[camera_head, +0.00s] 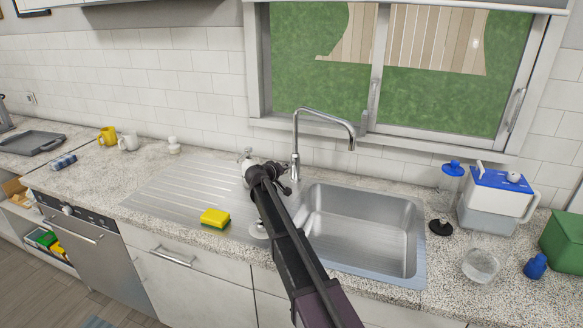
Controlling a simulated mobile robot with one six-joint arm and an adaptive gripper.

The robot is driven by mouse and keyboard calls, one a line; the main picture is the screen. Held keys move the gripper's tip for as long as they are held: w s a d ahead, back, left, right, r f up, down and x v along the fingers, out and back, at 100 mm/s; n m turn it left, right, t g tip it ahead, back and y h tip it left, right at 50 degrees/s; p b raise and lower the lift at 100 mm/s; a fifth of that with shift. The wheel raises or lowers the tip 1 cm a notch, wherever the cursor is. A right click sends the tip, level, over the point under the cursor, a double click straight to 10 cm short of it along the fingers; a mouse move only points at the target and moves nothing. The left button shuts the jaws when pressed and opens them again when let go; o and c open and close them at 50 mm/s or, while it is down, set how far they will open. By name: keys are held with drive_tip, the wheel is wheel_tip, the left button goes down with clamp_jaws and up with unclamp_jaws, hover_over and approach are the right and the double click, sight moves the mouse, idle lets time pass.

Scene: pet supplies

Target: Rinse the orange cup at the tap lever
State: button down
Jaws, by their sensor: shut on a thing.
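A yellow-orange mug (107,136) stands on the counter at the left, far from my gripper; it is the only cup near orange in view. The chrome tap (296,140) rises behind the sink (365,225), its spout bending right over the basin. The tap lever is not clearly seen; my gripper covers part of the area by the tap's base. My gripper (266,174) is just left of the tap base, above the drainboard. It is shut on a small pale object (247,168), mostly hidden behind it; I cannot tell what this object is.
A yellow and green sponge (215,218) lies on the drainboard (165,197). A white mug (129,141) stands beside the yellow-orange one. A blue-topped white container (497,198), a clear bowl (480,264) and a green box (564,240) crowd the right counter.

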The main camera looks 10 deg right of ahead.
drive_tip(key=shift+w+d+r, duration=0.1)
drive_tip(key=c, duration=0.6)
unclamp_jaws()
drive_tip(key=shift+o, duration=0.2)
drive_tip(key=shift+s, duration=0.25)
